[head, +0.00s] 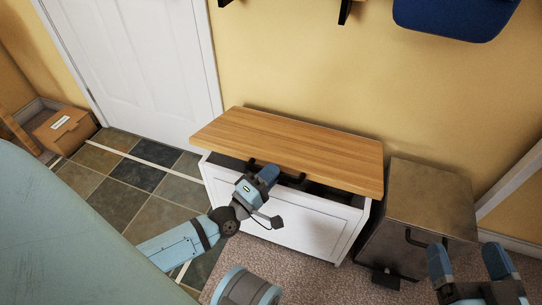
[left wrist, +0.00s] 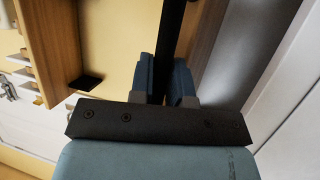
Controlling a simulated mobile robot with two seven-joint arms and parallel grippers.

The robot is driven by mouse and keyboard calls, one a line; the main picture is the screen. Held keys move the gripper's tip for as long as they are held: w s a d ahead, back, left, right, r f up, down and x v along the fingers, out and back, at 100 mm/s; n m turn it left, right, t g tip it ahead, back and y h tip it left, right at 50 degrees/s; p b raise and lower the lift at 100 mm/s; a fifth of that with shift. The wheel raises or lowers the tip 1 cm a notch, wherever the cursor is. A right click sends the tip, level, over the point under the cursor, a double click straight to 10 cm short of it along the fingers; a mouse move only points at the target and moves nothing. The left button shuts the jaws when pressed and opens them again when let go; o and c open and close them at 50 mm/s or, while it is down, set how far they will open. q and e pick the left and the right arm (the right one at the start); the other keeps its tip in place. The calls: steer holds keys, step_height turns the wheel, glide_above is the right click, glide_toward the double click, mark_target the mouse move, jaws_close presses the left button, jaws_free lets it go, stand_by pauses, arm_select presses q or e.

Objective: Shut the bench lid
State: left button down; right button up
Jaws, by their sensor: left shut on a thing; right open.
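The bench is a white box (head: 290,222) against the yellow wall, with a wooden lid (head: 290,140). The lid is partly open: a dark gap shows between its front edge and the box. A dark handle (head: 290,178) sits under the lid's front edge. My left gripper (head: 268,174) is shut on this handle. In the left wrist view the fingers (left wrist: 166,84) close on a dark bar (left wrist: 172,40), and part of the bar is hidden by them. My right gripper (head: 468,260) is open and empty at the lower right, apart from the bench.
A grey-brown pedal bin (head: 425,200) stands close to the bench's right side. A white door (head: 140,60) is at the left, with a cardboard box (head: 65,130) beyond it. A blue object (head: 455,15) is on the wall above. Carpet lies in front of the bench.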

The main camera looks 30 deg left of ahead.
arm_select(q)
steer(key=shift+s+f+t+b, duration=0.2)
steer(key=shift+f+t+b, duration=0.3)
steer(key=shift+f, duration=0.9)
arm_select(e)
steer(key=shift+w+d+n+t, duration=0.2)
steer(key=shift+w+n+t, duration=0.15)
steer(key=shift+n, duration=0.15)
steer(key=shift+r, duration=0.2)
arm_select(q)
steer(key=c, duration=1.4)
jaws_free()
arm_select(e)
steer(key=shift+s, duration=0.1)
